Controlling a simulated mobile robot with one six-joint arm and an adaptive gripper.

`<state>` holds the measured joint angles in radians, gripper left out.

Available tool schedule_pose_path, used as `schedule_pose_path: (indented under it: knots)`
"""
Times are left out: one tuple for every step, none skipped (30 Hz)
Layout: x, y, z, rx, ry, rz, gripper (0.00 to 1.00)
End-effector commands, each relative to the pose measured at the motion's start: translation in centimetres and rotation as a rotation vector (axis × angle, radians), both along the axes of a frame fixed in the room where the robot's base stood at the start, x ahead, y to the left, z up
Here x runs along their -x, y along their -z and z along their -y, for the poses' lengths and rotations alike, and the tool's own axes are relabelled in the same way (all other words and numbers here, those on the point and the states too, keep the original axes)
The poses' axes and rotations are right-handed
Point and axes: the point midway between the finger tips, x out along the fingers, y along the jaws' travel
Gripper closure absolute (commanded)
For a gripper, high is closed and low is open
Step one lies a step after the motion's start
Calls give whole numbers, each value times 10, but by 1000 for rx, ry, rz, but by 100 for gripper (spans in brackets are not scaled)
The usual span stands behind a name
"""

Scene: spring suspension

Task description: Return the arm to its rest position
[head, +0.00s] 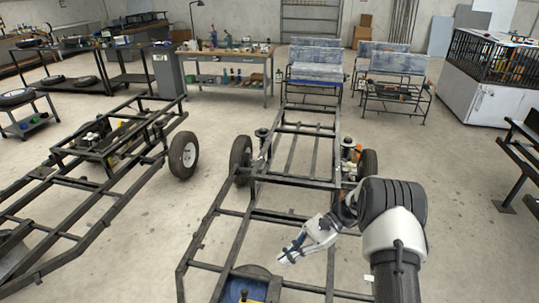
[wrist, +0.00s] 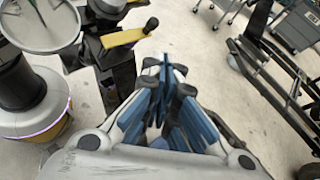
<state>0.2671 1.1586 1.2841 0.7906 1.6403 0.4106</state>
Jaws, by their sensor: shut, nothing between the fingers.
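My gripper (head: 284,258) reaches to the left from my arm at the lower middle of the head view. It appears over the near part of the black vehicle frame (head: 253,212) and holds nothing. In the wrist view, the blue-padded fingers of my gripper (wrist: 166,75) are drawn together with nothing between them. The height of my gripper above the frame cannot be told.
A second wheeled frame (head: 75,228) stands at the left. A workbench (head: 225,55) and two metal stands with grey-blue panels (head: 317,55) are at the back. A white caged cabinet (head: 490,100) stands at the right.

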Motion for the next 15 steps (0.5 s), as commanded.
schedule_pose_path:
  knots:
    - [0,-2,0,4,-3,6,100]
    - [0,-5,0,8,-6,12,100]
    - [0,-10,0,18,-12,24,100]
    - [1,-15,0,26,-18,36,100]
    - [1,-21,0,37,-27,51,100]
    - [3,-31,0,57,-41,74,100]
    - [4,-39,0,74,-51,96,100]
    - [7,-48,-1,91,-66,118,100]
    - [10,-60,-1,117,-85,153,100]
    - [13,-69,0,136,-101,176,100]
    - [17,-78,0,155,-114,201,100]
    - [22,-89,0,181,-135,235,100]
    - [26,-97,0,200,-149,261,100]
    - [30,-105,0,220,-165,286,100]
    - [36,-116,1,245,-185,321,100]
